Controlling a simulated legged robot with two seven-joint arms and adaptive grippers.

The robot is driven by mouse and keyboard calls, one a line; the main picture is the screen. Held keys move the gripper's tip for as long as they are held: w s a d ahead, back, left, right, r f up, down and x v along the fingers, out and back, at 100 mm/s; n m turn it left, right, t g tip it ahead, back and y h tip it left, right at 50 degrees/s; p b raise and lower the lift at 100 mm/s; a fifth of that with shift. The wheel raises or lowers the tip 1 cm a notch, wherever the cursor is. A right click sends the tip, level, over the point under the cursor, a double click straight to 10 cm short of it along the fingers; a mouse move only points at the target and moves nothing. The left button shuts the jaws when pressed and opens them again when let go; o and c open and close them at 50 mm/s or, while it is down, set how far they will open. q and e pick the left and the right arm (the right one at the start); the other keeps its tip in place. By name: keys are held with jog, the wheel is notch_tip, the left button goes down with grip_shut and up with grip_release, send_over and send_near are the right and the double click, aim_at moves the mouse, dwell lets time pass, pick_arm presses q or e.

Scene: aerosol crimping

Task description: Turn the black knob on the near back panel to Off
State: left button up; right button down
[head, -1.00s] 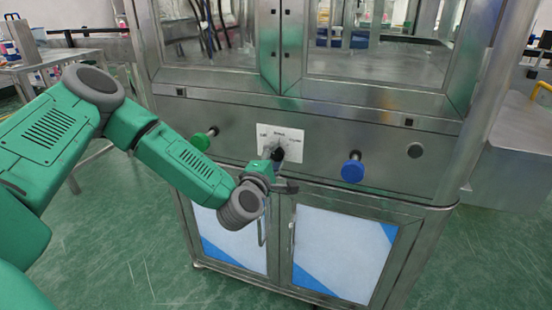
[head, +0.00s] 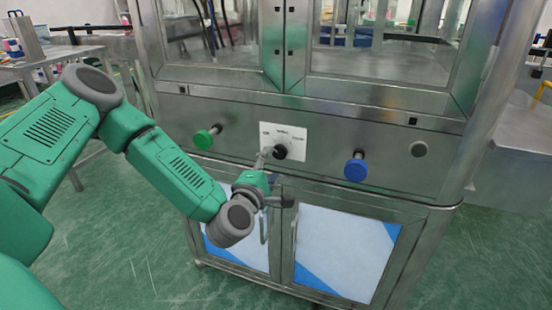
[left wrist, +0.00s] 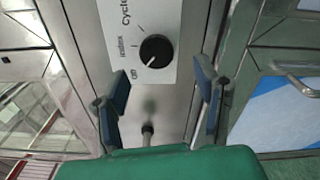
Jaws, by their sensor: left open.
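The black knob (head: 280,152) sits on a white label plate (head: 298,133) on the steel panel. In the left wrist view the knob (left wrist: 155,50) shows a white pointer line aimed toward the lower left, roughly at the word Off. Index and Cycle are printed further up the plate (left wrist: 173,20). My left gripper (head: 276,178) is open and empty, just below the knob in the head view. In the left wrist view its two blue-padded fingers (left wrist: 160,95) stand apart, with the knob beyond and between them. My right gripper is not in view.
A green push button (head: 204,138) is left of the plate and a blue one (head: 355,168) is right of it. A round grey plug (head: 419,149) is further right. Cabinet doors with handles (head: 345,245) lie below the panel.

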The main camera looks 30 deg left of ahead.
pick_arm(q)
jog(key=v, duration=0.7)
jog(key=shift+a, duration=0.2)
jog(key=shift+s+f, duration=0.1)
jog(key=s+d+f+m+g+h+p, duration=0.2)
jog(key=s+d+f+m+g+h, duration=0.65)
jog(key=s+d+f+m, duration=0.5)
jog(key=s+a+f+m+g+y, duration=0.2)
jog(key=s+a+f+m+g, duration=0.1)
jog(key=s+f+m+g, duration=0.1)
jog(key=s+a+f+m+g+y+p, duration=0.1)
jog(key=s+a+f+m+g+y, duration=0.1)
jog(key=s+m, duration=0.4)
jog(key=s+a+f+g, duration=0.1)
jog(key=s+a+g, duration=0.1)
jog(key=s, duration=0.1)
jog(key=shift+f, duration=0.4)
